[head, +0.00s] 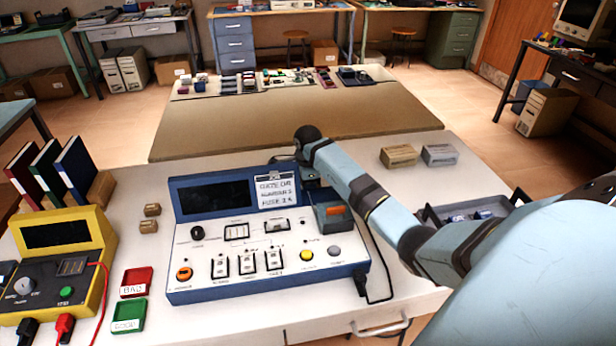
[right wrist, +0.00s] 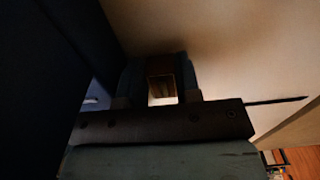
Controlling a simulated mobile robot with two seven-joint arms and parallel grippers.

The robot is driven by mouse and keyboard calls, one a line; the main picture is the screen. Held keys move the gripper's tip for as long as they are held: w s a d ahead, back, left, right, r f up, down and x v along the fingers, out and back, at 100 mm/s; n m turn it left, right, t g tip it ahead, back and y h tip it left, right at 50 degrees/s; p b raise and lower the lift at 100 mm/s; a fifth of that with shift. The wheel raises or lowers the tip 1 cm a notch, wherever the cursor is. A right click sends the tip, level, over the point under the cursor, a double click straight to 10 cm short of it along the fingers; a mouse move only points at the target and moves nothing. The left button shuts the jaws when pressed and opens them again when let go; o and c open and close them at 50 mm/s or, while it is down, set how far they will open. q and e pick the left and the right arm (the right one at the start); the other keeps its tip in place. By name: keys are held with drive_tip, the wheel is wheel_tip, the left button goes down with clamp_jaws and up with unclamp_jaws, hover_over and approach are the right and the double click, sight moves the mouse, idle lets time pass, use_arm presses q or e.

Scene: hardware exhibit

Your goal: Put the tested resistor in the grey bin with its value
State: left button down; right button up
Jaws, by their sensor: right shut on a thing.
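My right arm reaches in from the right in the head view, its wrist bent down behind the blue and white test console (head: 262,240). The fingers are hidden there. In the right wrist view my right gripper (right wrist: 160,88) is shut on a brown block (right wrist: 161,66), dark and partly shadowed; I cannot tell if it is the tested resistor. A dark grey bin (head: 432,217) with small items inside is at the right, partly behind my arm. I cannot read any value on it. My left gripper is not in view.
A tan box (head: 398,156) and a grey box (head: 440,155) stand at the back right. A black cable (head: 378,270) hangs beside the console.

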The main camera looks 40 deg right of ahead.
drive_tip(key=shift+f, duration=0.1)
drive_tip(key=o, duration=0.6)
